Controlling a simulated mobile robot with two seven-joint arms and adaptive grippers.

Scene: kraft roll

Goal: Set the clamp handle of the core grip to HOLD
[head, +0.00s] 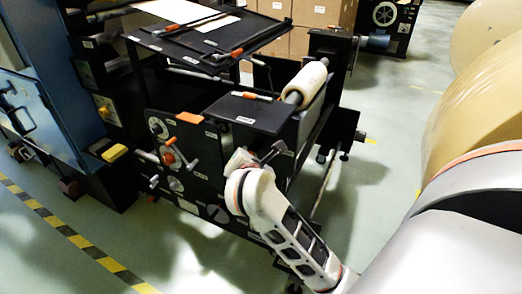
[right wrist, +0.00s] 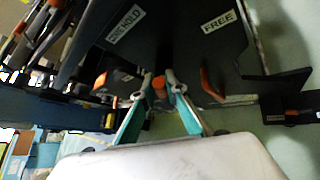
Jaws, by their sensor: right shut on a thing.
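In the right wrist view, my right gripper (right wrist: 158,82) is shut on a small orange grip (right wrist: 158,88), which I take to be the end of the clamp handle. The rest of that handle is dark and hard to make out. A CORE HOLD label (right wrist: 126,26) lies up and left of the fingertips, a FREE label (right wrist: 224,20) up and right. The gripped end sits between the two labels, lower down. In the head view, my right gripper (head: 243,160) is at the black machine's side panel and hides the handle. My left gripper is not in view.
A pale roll (head: 310,82) sits on a shaft above the panel. A red-hubbed crank (head: 170,158) and dials are left of my gripper. Large kraft rolls (head: 470,110) stand at right. The floor in front is open, with a striped line (head: 85,245).

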